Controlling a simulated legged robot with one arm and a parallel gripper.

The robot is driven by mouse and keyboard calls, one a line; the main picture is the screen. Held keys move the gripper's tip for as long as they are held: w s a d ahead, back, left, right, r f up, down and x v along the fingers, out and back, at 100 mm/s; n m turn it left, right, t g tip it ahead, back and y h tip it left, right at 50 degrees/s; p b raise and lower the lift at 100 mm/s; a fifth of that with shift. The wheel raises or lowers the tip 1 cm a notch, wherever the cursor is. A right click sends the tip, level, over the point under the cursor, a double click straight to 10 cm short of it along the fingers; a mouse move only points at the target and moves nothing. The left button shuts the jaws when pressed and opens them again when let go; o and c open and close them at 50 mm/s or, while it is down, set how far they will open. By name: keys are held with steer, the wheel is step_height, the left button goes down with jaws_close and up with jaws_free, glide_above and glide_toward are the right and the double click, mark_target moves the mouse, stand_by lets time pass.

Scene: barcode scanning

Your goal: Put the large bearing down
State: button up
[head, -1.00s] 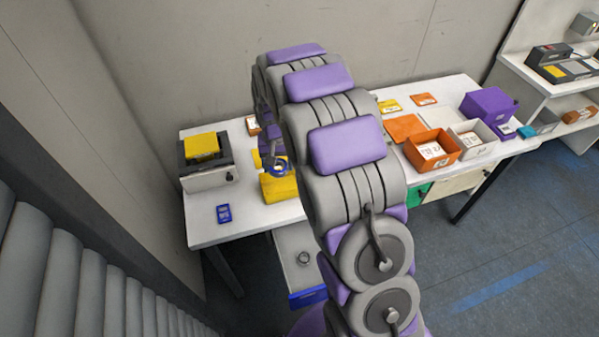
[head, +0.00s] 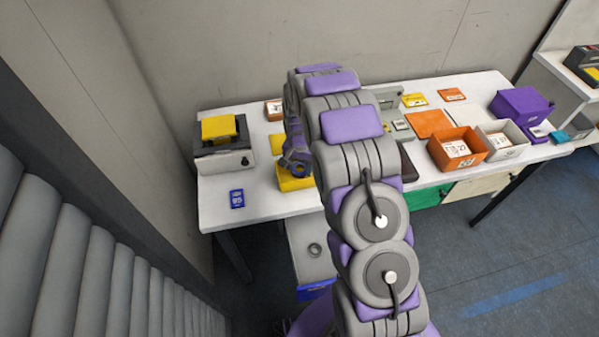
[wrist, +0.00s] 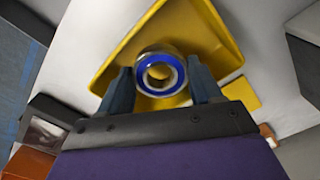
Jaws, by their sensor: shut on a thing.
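The large bearing (wrist: 177,73), a metal ring with a blue inner band, sits between the two fingertips of my gripper (wrist: 160,82) in the wrist view. The gripper is shut on it. A yellow tray (wrist: 215,28) lies behind the bearing in that view, and I cannot tell how far apart they are. In the head view my gripper (head: 297,165) is low over the yellow tray (head: 290,184) on the white table. My arm hides part of the tray, and the bearing is hard to make out there.
A black device with a yellow top (head: 218,128) stands at the table's left, with a blue card (head: 237,198) in front. An orange bin (head: 457,148), a pale bin (head: 503,140) and a purple box (head: 522,105) stand on the right.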

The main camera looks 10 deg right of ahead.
mark_target(298, 168)
steer(key=f, duration=0.1)
steer(key=a+f, duration=0.1)
steer(key=f, duration=0.1)
steer(key=shift+d+f, duration=0.15)
steer(key=shift+d, duration=0.15)
steer(key=o, duration=0.9)
steer(key=shift+a, duration=0.1)
